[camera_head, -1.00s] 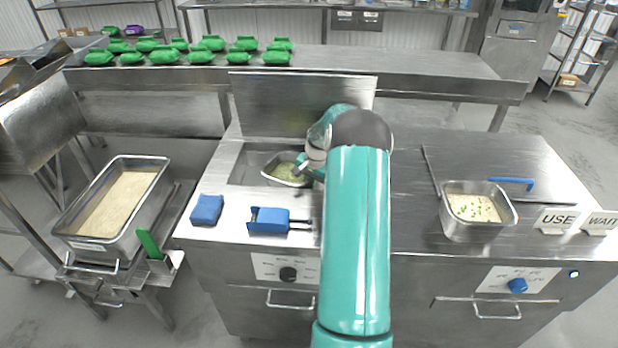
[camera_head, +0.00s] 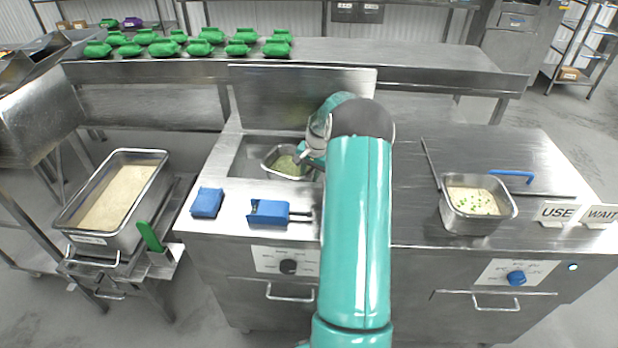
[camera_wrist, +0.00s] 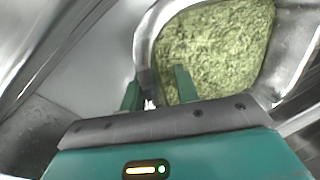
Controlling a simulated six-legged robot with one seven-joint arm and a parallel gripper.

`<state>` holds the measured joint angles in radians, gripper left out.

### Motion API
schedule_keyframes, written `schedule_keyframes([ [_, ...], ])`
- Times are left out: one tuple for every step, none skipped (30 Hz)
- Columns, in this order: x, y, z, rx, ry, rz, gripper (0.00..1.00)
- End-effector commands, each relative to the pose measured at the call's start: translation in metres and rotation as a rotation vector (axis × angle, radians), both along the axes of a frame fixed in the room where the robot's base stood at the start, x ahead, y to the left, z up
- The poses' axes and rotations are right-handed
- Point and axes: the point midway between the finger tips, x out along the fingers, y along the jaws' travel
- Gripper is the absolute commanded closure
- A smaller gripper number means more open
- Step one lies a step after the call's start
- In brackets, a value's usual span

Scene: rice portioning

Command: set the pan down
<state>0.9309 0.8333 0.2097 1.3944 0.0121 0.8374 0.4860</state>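A metal pan (camera_head: 272,161) with green contents sits in or just above the open well on the left of the counter, under the raised lid. My arm partly covers it. In the wrist view the pan (camera_wrist: 146,40) fills the upper right, and its near wall lies between the two green fingers of my gripper (camera_wrist: 158,92). The fingers are on either side of the rim and look closed on it. I cannot tell whether the pan touches the well floor.
A second pan (camera_head: 447,212) with pale contents and green bits stands at right, near USE (camera_head: 557,213) and WAIT (camera_head: 601,215) signs. A blue block (camera_head: 207,203) and a blue-handled tool (camera_head: 268,213) lie before the well. A rice bin (camera_head: 150,200) stands left.

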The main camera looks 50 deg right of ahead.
Motion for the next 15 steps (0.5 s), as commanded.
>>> schedule_keyframes([
  [-0.001, -0.001, 0.011, -0.004, -0.003, -0.001, 0.69],
  [-0.003, -0.002, 0.017, -0.003, -0.002, -0.002, 0.69],
  [-0.004, -0.002, 0.026, -0.004, -0.002, -0.001, 0.69],
  [-0.005, -0.003, 0.032, -0.005, -0.003, -0.001, 0.69],
  [-0.007, -0.003, 0.039, -0.004, -0.002, -0.001, 0.69],
  [-0.008, -0.003, 0.048, -0.004, -0.002, -0.001, 0.69],
  [-0.009, -0.003, 0.055, -0.004, -0.003, 0.0, 0.69],
  [-0.01, -0.004, 0.061, -0.004, -0.002, 0.0, 0.69],
  [-0.012, -0.004, 0.069, -0.004, -0.003, 0.0, 0.69],
  [-0.013, -0.004, 0.074, -0.004, -0.002, 0.0, 0.69],
  [-0.014, -0.005, 0.08, -0.004, -0.002, 0.0, 0.69],
  [-0.015, -0.005, 0.086, -0.005, -0.002, 0.0, 0.69],
  [-0.016, -0.006, 0.089, -0.003, -0.002, -0.001, 0.69],
  [-0.016, -0.006, 0.093, -0.003, -0.001, -0.001, 0.69],
  [-0.017, -0.006, 0.096, -0.002, -0.001, 0.0, 0.69],
])
